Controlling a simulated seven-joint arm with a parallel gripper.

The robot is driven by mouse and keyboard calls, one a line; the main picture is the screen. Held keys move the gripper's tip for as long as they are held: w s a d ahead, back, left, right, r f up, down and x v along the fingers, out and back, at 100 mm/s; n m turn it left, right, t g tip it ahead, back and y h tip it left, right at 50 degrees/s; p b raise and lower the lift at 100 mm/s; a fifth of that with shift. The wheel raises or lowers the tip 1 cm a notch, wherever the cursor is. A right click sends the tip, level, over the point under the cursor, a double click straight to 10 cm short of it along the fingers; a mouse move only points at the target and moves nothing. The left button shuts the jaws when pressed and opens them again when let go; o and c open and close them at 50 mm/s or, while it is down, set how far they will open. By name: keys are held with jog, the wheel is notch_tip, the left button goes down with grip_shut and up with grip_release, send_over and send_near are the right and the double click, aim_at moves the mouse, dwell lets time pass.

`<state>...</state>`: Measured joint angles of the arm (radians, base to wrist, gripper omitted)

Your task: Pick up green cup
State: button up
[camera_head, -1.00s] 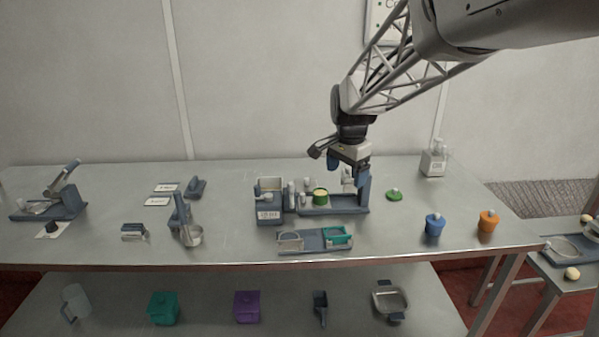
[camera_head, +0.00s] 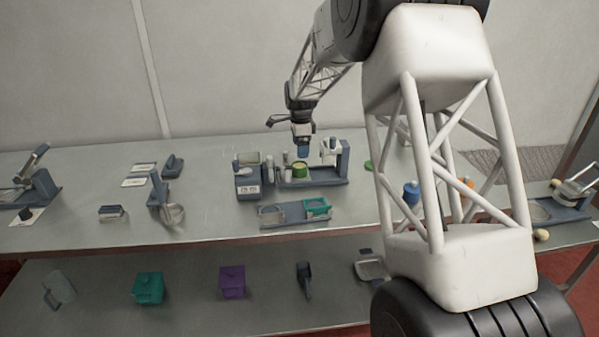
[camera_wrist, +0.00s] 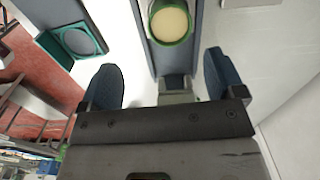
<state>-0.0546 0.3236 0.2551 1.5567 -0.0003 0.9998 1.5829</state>
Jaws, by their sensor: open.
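The green cup (camera_head: 299,173) stands upright on the blue-grey station in the middle of the table, with pale yellow contents at its top. It also shows in the wrist view (camera_wrist: 188,40) at the top, beyond my fingertips and between their lines. My gripper (camera_head: 303,154) is just above the cup in the head view, pointing down. In the wrist view my gripper (camera_wrist: 162,78) has its two blue fingers spread apart with nothing between them. I cannot tell the exact height gap to the cup.
A labelled blue-grey box (camera_head: 248,184) stands left of the cup, and a white vessel (camera_head: 329,152) stands close on its right. A tray with a green frame (camera_head: 317,206) lies in front. A blue jar (camera_head: 411,193) is partly behind my arm.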

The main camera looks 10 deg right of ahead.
aim_at(300, 165)
jog(key=shift+w+a+f, duration=0.15)
jog(key=shift+w+f, duration=0.5)
jog(key=shift+w, duration=0.05)
jog(key=shift+f, duration=0.1)
jog(key=shift+f, duration=1.2)
jog(key=shift+f, duration=0.1)
jog(key=shift+f, duration=2.55)
jog(key=c, duration=1.1)
jog(key=shift+o, duration=0.2)
jog(key=shift+r, duration=0.1)
